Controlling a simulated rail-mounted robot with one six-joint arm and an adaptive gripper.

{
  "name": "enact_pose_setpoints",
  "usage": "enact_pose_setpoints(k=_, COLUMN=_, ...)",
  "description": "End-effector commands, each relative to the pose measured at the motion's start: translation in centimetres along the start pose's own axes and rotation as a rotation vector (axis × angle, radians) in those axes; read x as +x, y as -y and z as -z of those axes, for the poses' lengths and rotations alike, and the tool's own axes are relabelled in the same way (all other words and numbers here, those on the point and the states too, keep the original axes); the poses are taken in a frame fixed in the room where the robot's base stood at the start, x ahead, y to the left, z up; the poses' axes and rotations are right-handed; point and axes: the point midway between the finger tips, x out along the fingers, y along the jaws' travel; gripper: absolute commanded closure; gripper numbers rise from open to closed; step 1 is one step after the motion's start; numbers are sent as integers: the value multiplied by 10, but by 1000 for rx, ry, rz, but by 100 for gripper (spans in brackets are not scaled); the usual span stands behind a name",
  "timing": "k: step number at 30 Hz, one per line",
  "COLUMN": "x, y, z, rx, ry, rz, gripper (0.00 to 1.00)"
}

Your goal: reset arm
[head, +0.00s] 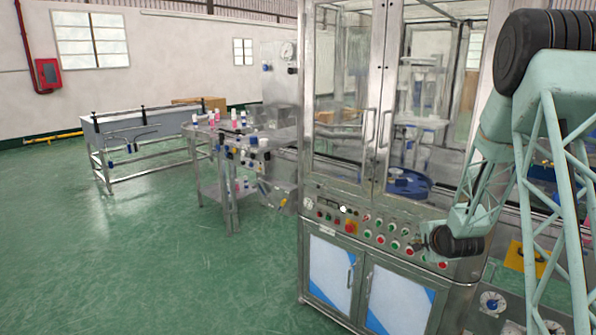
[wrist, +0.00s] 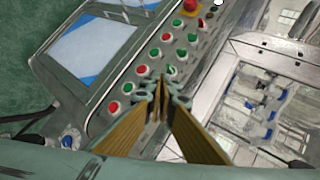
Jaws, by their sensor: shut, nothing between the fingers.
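My arm comes in from the right in the head view, and its end hangs in front of the machine's control panel (head: 370,230). In the wrist view my gripper (wrist: 163,84) is shut and empty, its fingertips together over the lower part of the panel (wrist: 180,50). I cannot tell whether the tips touch the panel. My gripper's fingers cannot be made out in the head view.
The crimping machine's glass doors (head: 350,110) are closed above the panel. Cabinet doors with blue and white fronts (head: 330,272) are below. A steel table (head: 225,195) with bottles stands to the left, with a long bench (head: 140,150) behind. The green floor (head: 150,260) is clear.

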Motion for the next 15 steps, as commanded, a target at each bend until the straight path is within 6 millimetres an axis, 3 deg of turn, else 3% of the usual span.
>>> enact_pose_setpoints(k=15, x=-85, y=42, z=-20, rx=-218, ry=-4, rz=-86, gripper=100)
